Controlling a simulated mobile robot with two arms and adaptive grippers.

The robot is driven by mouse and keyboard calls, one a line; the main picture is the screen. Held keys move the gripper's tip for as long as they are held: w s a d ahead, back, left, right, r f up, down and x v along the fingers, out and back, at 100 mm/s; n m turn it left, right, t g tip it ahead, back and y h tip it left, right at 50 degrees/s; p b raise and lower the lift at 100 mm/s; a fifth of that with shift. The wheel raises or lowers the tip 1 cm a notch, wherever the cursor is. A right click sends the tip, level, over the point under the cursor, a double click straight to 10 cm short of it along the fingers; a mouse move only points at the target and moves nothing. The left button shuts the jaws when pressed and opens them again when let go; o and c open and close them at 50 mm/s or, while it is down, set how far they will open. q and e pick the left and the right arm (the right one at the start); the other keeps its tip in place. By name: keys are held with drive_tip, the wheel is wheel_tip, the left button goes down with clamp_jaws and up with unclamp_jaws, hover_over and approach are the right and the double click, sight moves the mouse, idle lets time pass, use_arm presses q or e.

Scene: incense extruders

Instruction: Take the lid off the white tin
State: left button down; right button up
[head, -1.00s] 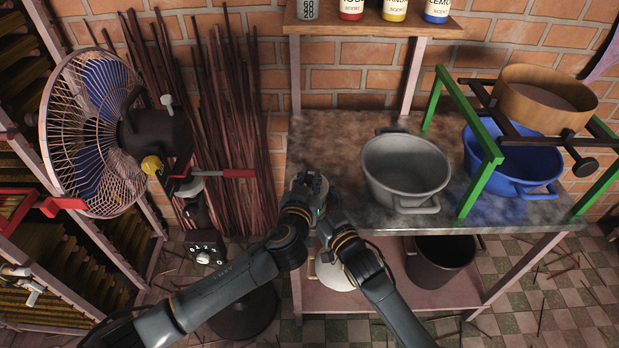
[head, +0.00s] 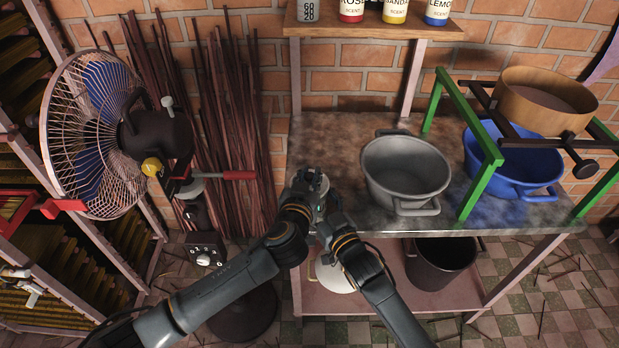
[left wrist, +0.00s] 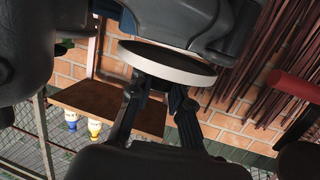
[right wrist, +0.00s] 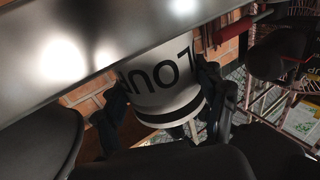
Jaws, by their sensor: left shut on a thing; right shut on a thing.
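The white tin (right wrist: 165,85) with dark lettering is between the fingers of my right gripper (right wrist: 165,118), which is shut on it. The lid (left wrist: 168,65) is a flat disc with a pale rim; my left gripper (left wrist: 160,88) is shut on it. A dark underside edge of the lid shows in the left wrist view, so it seems lifted off the tin, though I cannot judge the gap. In the head view my left gripper (head: 310,182) is just above my right gripper (head: 328,218), near the table's left end. The grippers mostly hide tin and lid there.
The table (head: 325,135) carries a grey tub (head: 405,165) and a green frame (head: 480,190) with a blue tub (head: 520,190). A shelf (head: 370,30) with several bottles is above. A caged fan (head: 95,130) and dark sticks (head: 235,130) are at left.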

sight(310, 175)
use_arm(q)
drive_tip(key=shift+r, duration=0.35)
drive_tip(key=shift+r, duration=2)
use_arm(e)
drive_tip(key=o, duration=1.8)
drive_tip(key=shift+c, duration=0.2)
drive_tip(key=shift+s, duration=0.1)
